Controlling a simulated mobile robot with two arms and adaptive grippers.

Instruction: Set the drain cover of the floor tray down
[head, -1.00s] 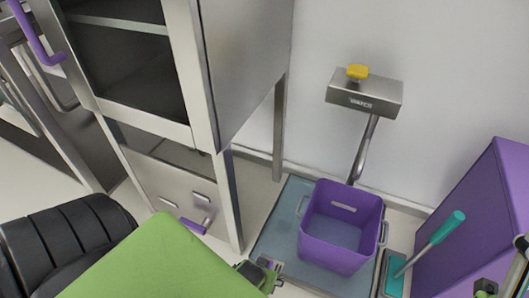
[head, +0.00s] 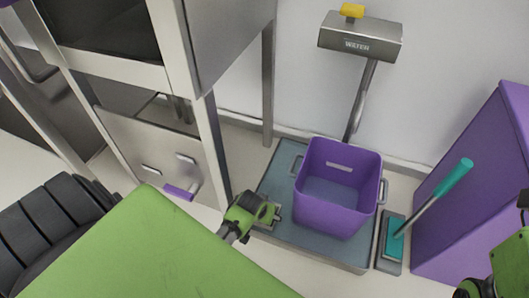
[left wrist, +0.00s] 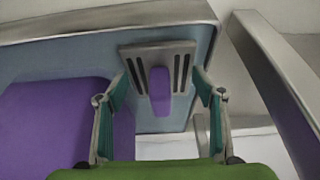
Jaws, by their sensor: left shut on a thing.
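The drain cover is a grey slotted plate with a purple handle (left wrist: 160,92). My left gripper (left wrist: 163,75) holds it between its fingers in the left wrist view. In the head view my left gripper (head: 264,212) is at the left front edge of a blue-grey platform (head: 283,229), and only a small grey part of the cover shows. The platform lies behind the cover in the wrist view. I cannot tell whether cover and platform touch. My right gripper (head: 472,290) is partly in view at the bottom right; its fingers are not clear.
A purple bin (head: 337,212) with side handles stands on the platform. A scale head (head: 360,40) rises behind it on a post. A steel stand is left.

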